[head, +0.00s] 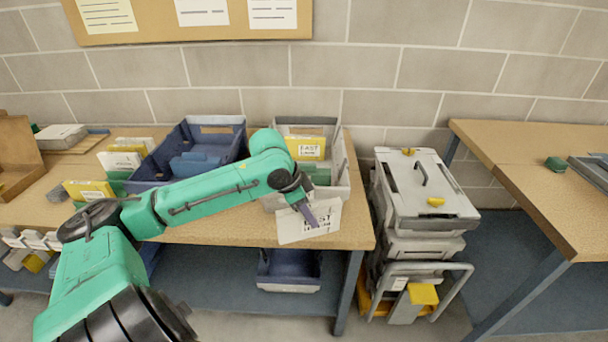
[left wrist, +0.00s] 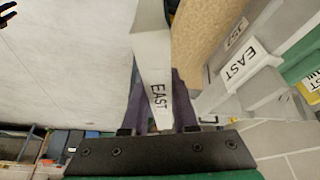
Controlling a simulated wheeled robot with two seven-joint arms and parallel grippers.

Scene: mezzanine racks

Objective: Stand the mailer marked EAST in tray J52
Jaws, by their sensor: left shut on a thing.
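My left gripper (head: 312,216) is shut on a white mailer (head: 291,228), its lettering partly covered by the fingers. The left wrist view shows the mailer (left wrist: 152,62) nearly edge-on between the purple fingers of the left gripper (left wrist: 160,105), with EAST readable on it. The mailer is in front of a grey tray (head: 343,170) at the right end of the bench, near the bench's front edge. The tray holds a yellow-fronted item (head: 306,148) and something green. My right gripper is out of view.
A blue tray (head: 236,133) stands left of the grey one, behind my arm. More mailers (head: 120,160) stand at the left of the bench (head: 215,228). Stacked grey cases (head: 425,190) stand on the floor to the right, before another table (head: 530,160).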

